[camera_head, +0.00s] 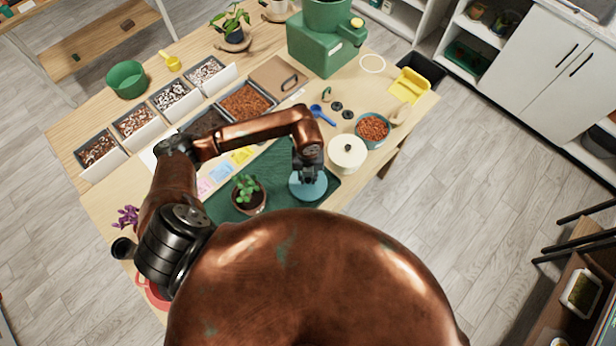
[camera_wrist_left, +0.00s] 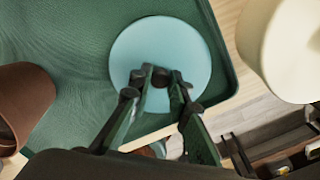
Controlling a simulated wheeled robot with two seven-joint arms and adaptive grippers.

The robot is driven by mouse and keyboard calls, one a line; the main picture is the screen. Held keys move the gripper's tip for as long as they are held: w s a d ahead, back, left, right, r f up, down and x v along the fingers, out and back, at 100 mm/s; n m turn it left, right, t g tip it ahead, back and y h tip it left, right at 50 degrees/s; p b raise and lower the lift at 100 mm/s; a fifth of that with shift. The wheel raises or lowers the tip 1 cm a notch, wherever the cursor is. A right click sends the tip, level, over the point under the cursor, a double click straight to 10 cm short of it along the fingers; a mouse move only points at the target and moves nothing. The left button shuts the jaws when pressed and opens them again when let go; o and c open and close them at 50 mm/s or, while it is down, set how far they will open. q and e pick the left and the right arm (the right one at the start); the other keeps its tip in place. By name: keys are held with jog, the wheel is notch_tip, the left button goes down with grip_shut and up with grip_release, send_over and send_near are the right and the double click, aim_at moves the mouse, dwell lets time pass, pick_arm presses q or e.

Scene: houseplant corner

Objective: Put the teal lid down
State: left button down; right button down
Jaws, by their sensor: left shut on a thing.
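The teal lid (camera_head: 301,190) is a flat round disc over the right part of the dark green tray (camera_head: 284,158). In the left wrist view the lid (camera_wrist_left: 196,62) shows behind the fingertips of my left gripper (camera_wrist_left: 161,78), close to the tray's edge (camera_wrist_left: 228,60). I cannot tell whether the lid touches the tray. My right gripper is not seen.
A potted plant (camera_head: 249,195) stands on the tray left of the lid. A cream lidded pot (camera_head: 347,155) stands close on the right, and a teal bowl of orange-brown bits (camera_head: 373,130) beyond it. Several substrate bins (camera_head: 172,96) line the table's left side.

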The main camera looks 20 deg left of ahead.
aim_at(308, 179)
pick_arm(q)
jog(key=c, duration=1.8)
grip_release()
jog(key=shift+f, duration=0.1)
jog(key=shift+r, duration=6.15)
